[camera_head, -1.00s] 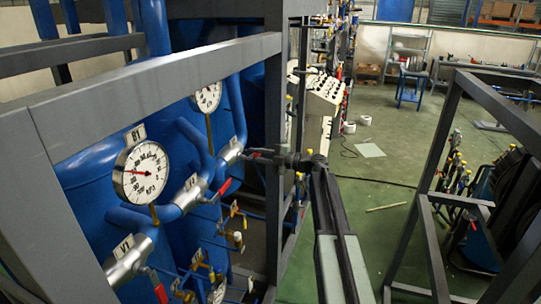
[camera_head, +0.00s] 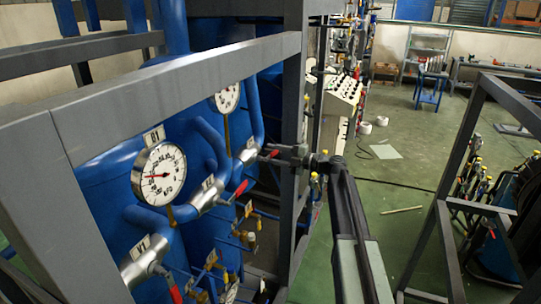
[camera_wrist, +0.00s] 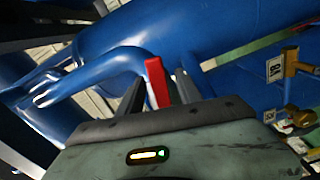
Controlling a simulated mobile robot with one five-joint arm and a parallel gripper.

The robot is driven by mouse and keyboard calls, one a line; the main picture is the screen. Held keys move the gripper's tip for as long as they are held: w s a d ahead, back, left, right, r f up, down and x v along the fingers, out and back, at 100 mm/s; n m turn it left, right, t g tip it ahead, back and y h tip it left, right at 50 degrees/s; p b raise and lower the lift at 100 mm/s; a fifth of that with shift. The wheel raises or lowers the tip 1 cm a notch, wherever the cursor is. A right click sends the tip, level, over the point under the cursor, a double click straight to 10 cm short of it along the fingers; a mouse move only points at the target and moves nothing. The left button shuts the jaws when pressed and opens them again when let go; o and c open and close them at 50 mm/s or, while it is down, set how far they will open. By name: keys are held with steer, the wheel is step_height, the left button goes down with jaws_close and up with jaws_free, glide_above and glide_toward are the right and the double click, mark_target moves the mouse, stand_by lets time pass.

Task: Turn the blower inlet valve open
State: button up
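Along the blue pipework in the head view are several silver valves with red lever handles: one tagged V1 (camera_head: 140,262), a middle one (camera_head: 208,195) and a farther one (camera_head: 247,152). I cannot read which is the blower inlet valve. My gripper (camera_head: 283,154) is at the farther valve, whose red handle (camera_head: 270,154) shows at the fingertips. In the wrist view a red handle (camera_wrist: 157,82) stands between my two dark fingers (camera_wrist: 160,92), with narrow gaps beside it. The fingers look open around it; contact is unclear. The valve body is not clear there.
A grey frame (camera_head: 180,85) crosses in front of the valves, with its upright post (camera_head: 292,120) close to my gripper. Round gauges (camera_head: 159,174) sit above the pipe. Small brass-coloured valves (camera_head: 250,240) are below.

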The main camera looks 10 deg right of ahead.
steer(key=shift+a, duration=0.15)
steer(key=shift+s+r, duration=0.1)
steer(key=v, duration=0.7)
steer(key=shift+s+d, duration=0.15)
steer(key=shift+d, duration=0.2)
